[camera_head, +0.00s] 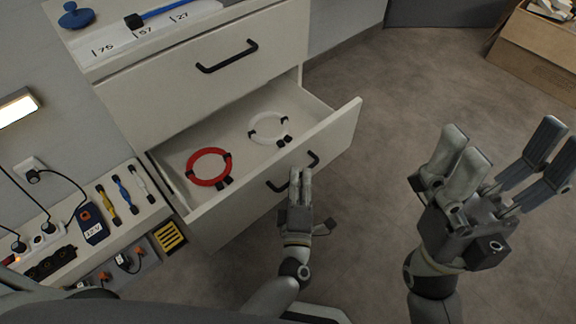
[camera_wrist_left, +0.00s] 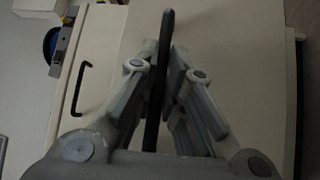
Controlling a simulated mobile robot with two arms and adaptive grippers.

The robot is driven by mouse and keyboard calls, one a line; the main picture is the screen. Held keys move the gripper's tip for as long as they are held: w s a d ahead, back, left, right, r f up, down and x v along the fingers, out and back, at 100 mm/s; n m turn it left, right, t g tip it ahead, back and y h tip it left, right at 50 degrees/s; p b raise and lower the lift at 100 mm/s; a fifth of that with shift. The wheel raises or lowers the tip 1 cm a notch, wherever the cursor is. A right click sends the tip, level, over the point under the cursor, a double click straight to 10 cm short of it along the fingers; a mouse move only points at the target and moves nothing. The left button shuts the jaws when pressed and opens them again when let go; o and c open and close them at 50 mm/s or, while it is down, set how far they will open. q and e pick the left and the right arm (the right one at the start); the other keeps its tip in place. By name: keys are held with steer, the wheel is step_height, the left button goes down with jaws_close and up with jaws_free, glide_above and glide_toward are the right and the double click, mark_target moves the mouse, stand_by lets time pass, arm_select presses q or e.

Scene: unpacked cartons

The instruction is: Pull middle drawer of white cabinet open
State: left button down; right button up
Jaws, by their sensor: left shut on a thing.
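The white cabinet (camera_head: 150,100) stands at the left in the head view. Its middle drawer (camera_head: 330,148) is pulled out and shows a red ring (camera_head: 190,172) and a white ring (camera_head: 284,124) inside. My left gripper (camera_head: 300,176) is at the drawer's front, shut on the black drawer handle (camera_head: 278,187). In the left wrist view the handle (camera_wrist_left: 165,60) stands between the two fingers. My right gripper (camera_head: 500,165) is open and empty, to the right of the drawer, over the floor.
The top drawer, with its black handle (camera_head: 227,57), is shut. A shelf at the left holds screwdrivers (camera_head: 124,194), a 12 V device (camera_head: 91,223) and a power strip (camera_head: 46,240). A cardboard box (camera_head: 538,52) stands at the far right. The floor between is clear.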

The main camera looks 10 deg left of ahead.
arm_select(q)
steer(key=shift+s+d, duration=0.4)
steer(key=shift+d, duration=0.1)
steer(key=c, duration=1.5)
jaws_free()
steer(key=shift+s, duration=0.1)
steer(key=s, duration=0.4)
steer(key=s+d+f, duration=0.1)
steer(key=s, duration=0.6)
steer(key=shift+s+d+f, duration=0.15)
steer(key=shift+s+f, duration=0.15)
